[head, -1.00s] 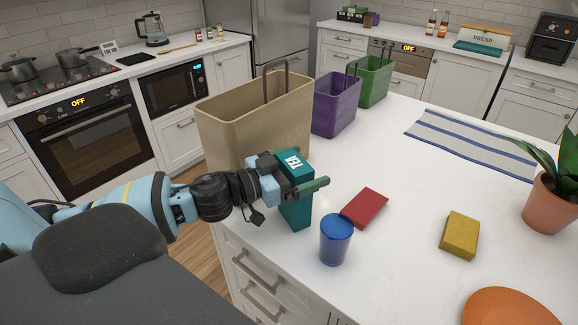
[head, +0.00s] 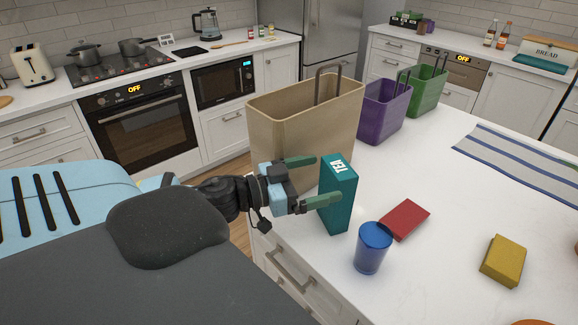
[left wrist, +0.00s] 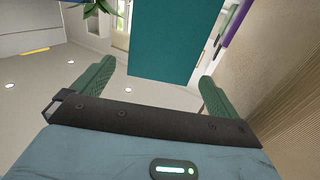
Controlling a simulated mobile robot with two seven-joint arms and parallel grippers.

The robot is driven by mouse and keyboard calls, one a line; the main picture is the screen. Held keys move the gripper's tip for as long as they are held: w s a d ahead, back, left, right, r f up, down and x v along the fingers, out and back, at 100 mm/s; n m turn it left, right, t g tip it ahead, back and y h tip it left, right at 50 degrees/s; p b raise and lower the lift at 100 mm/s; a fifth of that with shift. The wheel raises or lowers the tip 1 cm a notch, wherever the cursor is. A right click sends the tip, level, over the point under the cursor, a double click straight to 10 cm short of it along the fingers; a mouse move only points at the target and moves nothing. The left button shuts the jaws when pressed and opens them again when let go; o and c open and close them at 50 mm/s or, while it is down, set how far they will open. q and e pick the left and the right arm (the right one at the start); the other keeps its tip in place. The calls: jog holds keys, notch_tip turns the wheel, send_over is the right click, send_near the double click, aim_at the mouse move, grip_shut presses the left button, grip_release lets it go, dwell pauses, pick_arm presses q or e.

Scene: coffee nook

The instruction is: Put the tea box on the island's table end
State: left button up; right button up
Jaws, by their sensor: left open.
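The teal tea box (head: 339,202) stands upright on the white island top, close to its near left edge, with its "TEA" label on top. My left gripper (head: 325,181) is open just left of the box, with its fingers pointing at it. In the left wrist view the box (left wrist: 166,38) is a plain teal face ahead of the spread green fingers (left wrist: 157,76), with nothing held between their pads. The lower finger overlaps the box's side in the head view, and I cannot tell whether it touches. My right gripper is not in view.
A beige bin (head: 305,120) stands behind the gripper, with purple (head: 383,112) and green (head: 427,90) bins beyond. A blue cup (head: 372,248), red block (head: 404,220) and yellow sponge (head: 503,262) lie right of the box. A striped towel (head: 525,160) lies farther right; the island between is clear.

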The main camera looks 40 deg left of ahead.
pick_arm(q)
jog(key=shift+p+v, duration=0.55)
jog(key=shift+v, duration=2)
